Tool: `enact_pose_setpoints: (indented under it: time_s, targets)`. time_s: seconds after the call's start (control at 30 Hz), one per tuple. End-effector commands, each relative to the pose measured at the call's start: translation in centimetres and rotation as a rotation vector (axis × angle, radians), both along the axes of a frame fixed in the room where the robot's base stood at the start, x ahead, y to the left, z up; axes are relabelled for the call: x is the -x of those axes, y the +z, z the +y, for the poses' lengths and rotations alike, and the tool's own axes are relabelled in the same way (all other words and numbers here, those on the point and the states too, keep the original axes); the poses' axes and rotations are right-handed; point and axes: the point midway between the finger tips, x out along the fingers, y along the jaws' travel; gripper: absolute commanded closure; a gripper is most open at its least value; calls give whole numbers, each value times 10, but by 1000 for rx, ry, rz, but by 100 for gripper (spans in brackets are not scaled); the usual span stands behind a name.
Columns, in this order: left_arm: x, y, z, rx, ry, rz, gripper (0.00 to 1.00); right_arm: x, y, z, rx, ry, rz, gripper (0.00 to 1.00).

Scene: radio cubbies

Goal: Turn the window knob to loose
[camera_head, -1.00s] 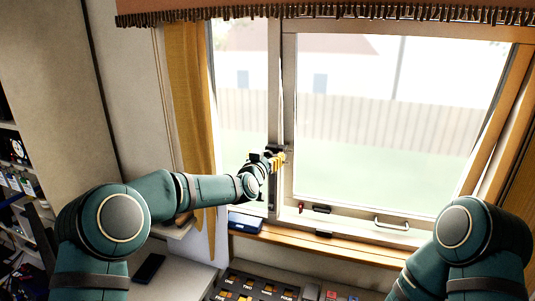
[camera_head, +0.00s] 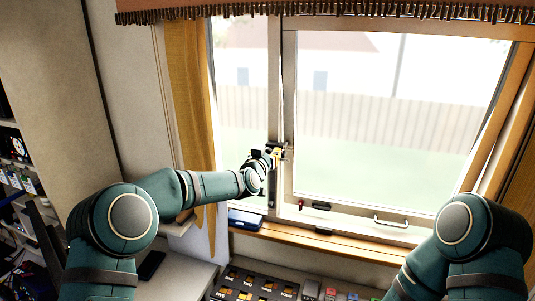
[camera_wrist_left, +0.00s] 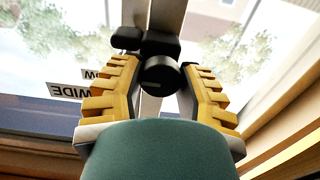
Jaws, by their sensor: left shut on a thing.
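The window knob (camera_wrist_left: 160,77) is a round black knob with a pale line on its face, in the left wrist view. It sits on the pale window post, with black parts behind it. My left gripper (camera_wrist_left: 160,85) has a yellow ribbed finger on each side of the knob and is shut on it. In the head view my left gripper (camera_head: 279,151) is at the post between the two panes and hides the knob. My right gripper is outside both views.
A white handle (camera_head: 391,222) and a small red part (camera_head: 301,203) are on the lower window frame. A blue object (camera_head: 245,218) lies on the wooden sill (camera_head: 350,248). A button panel (camera_head: 250,286) is below. A yellow curtain (camera_head: 188,90) hangs beside my left arm.

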Motion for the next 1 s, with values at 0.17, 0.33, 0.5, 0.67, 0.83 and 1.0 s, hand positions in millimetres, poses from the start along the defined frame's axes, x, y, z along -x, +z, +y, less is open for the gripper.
enact_pose_setpoints:
  time_s: [0.17,0.33,0.5,0.67,0.83,1.0]
  targets:
    - [0,0,0,29,1,6,100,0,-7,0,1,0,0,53]
    - [0,-1,1,108,1,30,100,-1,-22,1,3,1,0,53]
    - [0,-2,1,232,1,69,100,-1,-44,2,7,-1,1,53]
    - [0,-2,2,375,0,116,100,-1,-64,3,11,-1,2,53]
    - [-1,-2,2,530,0,166,100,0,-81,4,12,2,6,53]
    - [-1,-2,3,685,-1,216,100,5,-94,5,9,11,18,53]
